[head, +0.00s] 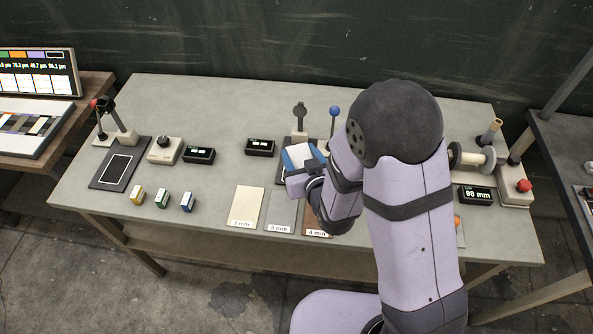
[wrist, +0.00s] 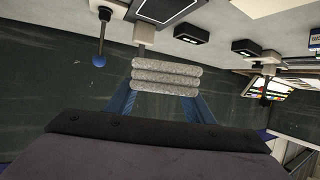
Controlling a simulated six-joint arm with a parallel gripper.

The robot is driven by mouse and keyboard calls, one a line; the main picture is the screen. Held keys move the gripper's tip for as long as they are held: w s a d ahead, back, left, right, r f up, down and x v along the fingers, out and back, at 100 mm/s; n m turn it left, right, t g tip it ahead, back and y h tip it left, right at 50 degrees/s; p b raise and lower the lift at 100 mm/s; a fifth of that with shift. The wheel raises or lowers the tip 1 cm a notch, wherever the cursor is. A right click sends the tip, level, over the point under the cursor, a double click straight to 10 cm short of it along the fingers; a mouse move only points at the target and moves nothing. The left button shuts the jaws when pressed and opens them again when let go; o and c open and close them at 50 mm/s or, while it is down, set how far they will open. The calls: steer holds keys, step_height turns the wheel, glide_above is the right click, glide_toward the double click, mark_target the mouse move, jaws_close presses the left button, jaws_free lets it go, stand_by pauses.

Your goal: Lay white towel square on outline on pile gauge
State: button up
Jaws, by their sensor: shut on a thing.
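My gripper (head: 303,160) is shut on the white towel square (wrist: 166,75), which shows in the wrist view as a thick pale stack of three rounded layers between the blue fingers. In the head view the towel's white top (head: 299,154) is raised in front of a grey post. A dark plate with a white outline (wrist: 165,9) and a blue-ball lever (wrist: 99,60) are close by; my gripper hides most of this plate in the head view. Another dark plate with a white rectangular outline (head: 118,168) lies bare at the left. I cannot tell which is the pile gauge.
Yellow, green and blue blocks (head: 161,199) stand at the front left. Flat cards marked in mm (head: 247,206) lie along the front edge. Small black displays (head: 199,155) and a spool device (head: 472,158) stand on the table.

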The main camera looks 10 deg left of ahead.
steer(key=w+a+r+m+t+h+b, duration=0.1)
steer(key=w+a+r+m+h+b, duration=0.15)
steer(key=w+a+r, duration=0.4)
steer(key=w+d+f+m+h, duration=0.2)
steer(key=w+d+f+h, duration=0.1)
steer(key=w+d+f, duration=0.1)
steer(key=shift+d+f+p, duration=0.15)
steer(key=shift+f+p, duration=0.05)
steer(key=shift+p, duration=0.1)
steer(key=shift+s+d+f+p, duration=0.15)
steer(key=shift+f+p, duration=0.25)
steer(key=shift+f, duration=2)
steer(key=shift+s+a+f+p, duration=0.15)
steer(key=shift+f+p, duration=0.3)
steer(key=shift+f, duration=2)
steer(key=shift+s+d+f+p, duration=0.15)
steer(key=shift+s+f+p, duration=0.2)
steer(key=shift+f, duration=2.05)
steer(key=shift+w+f, duration=0.1)
